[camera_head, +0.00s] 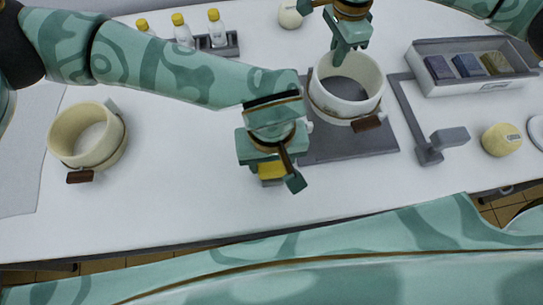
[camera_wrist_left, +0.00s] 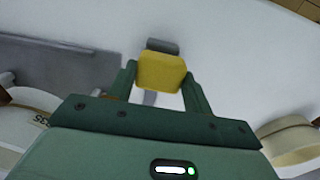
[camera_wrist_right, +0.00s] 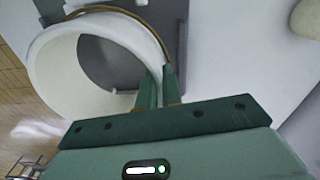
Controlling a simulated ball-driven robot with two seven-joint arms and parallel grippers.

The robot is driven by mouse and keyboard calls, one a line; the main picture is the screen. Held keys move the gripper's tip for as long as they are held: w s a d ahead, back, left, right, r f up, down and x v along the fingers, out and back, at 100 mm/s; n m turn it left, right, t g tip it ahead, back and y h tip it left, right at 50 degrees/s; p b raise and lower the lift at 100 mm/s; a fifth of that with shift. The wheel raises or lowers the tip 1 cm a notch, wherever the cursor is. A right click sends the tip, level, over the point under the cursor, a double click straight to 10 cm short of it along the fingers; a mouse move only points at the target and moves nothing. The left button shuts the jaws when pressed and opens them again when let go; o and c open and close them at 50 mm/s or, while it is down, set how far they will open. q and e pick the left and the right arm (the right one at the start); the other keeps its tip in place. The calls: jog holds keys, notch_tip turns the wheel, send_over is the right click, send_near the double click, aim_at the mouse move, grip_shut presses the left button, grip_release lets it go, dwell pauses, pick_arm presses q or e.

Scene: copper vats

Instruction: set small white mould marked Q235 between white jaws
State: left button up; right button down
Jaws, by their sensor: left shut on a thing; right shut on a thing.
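The white round mould (camera_head: 345,87) is an open ring over the dark grey plate (camera_head: 345,147), with a brown handle at its front right. Part of its marking shows in the left wrist view (camera_wrist_left: 38,119). My right gripper (camera_head: 343,52) is shut on its far rim; the ring also fills the left of the right wrist view (camera_wrist_right: 52,75). I cannot tell whether it touches the plate, nor clearly make out separate white jaws. My left gripper (camera_head: 271,165) is shut on a yellow block (camera_wrist_left: 161,73) with a grey piece beyond it, left of the plate.
A cream round mould (camera_head: 60,131) stands at left. Yellow-capped bottles (camera_head: 217,29) stand in a rack at the back. A grey tray (camera_head: 480,86) of coloured blocks is at right, near a grey bar (camera_head: 451,137) and yellow round (camera_head: 500,140). The front-left table is clear.

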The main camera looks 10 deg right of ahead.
aim_at(331, 75)
jog(key=shift+f, duration=2.1)
jog(key=shift+f, duration=0.2)
jog(key=c, duration=1.5)
grip_release()
notch_tip(331, 75, up, 12)
